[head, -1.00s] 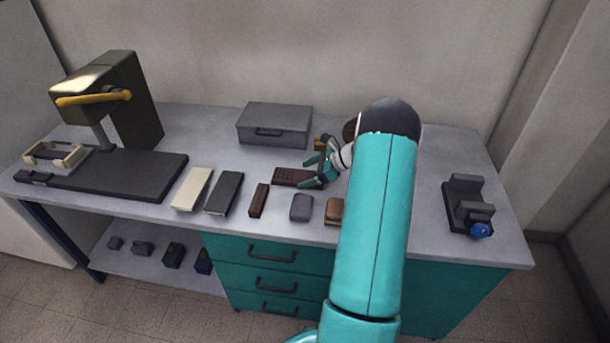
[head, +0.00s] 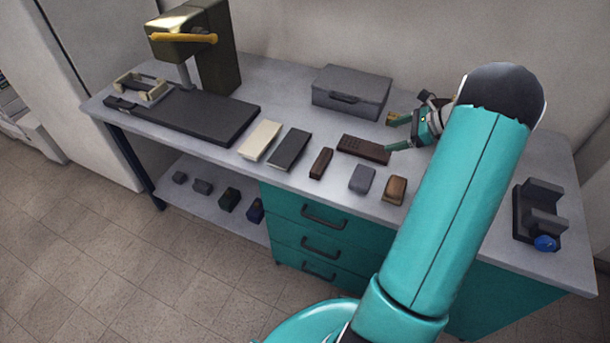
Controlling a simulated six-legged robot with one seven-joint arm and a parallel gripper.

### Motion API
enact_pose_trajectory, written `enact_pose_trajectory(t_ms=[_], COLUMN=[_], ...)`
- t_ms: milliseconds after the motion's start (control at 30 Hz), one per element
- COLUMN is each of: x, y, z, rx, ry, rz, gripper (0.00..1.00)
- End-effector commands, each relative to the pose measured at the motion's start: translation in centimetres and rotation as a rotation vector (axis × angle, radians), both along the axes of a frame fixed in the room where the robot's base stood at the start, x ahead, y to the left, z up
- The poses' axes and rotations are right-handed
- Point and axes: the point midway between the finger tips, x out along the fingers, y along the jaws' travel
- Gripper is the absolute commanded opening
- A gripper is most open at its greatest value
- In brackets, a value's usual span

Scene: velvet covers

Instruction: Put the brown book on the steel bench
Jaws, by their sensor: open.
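The steel bench (head: 285,88) has a grey top with teal drawers below. No object is plainly a brown book. A dark brown flat block (head: 362,148) with small marks on its top lies mid-bench. A narrow brown block (head: 321,163) and a lighter brown block (head: 394,191) lie in front of it. I cannot tell which, if any, is the book. My gripper (head: 397,134) is open and empty beside the right end of the marked block; whether a finger touches it is unclear. My arm hides part of the bench behind it.
A cream book-like slab (head: 260,140), a black one (head: 289,150) and a grey block (head: 362,179) lie nearby. A grey case (head: 350,92) stands behind. A machine (head: 205,45) is at left, a dark holder (head: 538,212) at right. Bare bench shows beside the case.

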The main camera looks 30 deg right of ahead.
Motion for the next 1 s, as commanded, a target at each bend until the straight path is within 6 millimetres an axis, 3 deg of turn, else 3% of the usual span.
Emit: enact_pose_trajectory(t_ms=[33,200,433,700,1000], x=[1.0,2.1,0.6,-4.5,-11.9], y=[2.4,10.8,21.4,31.5,38.8], z=[2.0,7.0,12.5,16.7,18.6], rx=[-0.058,-0.279,-0.575,-0.924,-1.319], ry=[-0.006,-0.028,-0.096,-0.225,-0.424], rz=[0.073,0.343,0.713,1.138,1.580], gripper=[0.85,0.85,0.85,0.85,0.85])
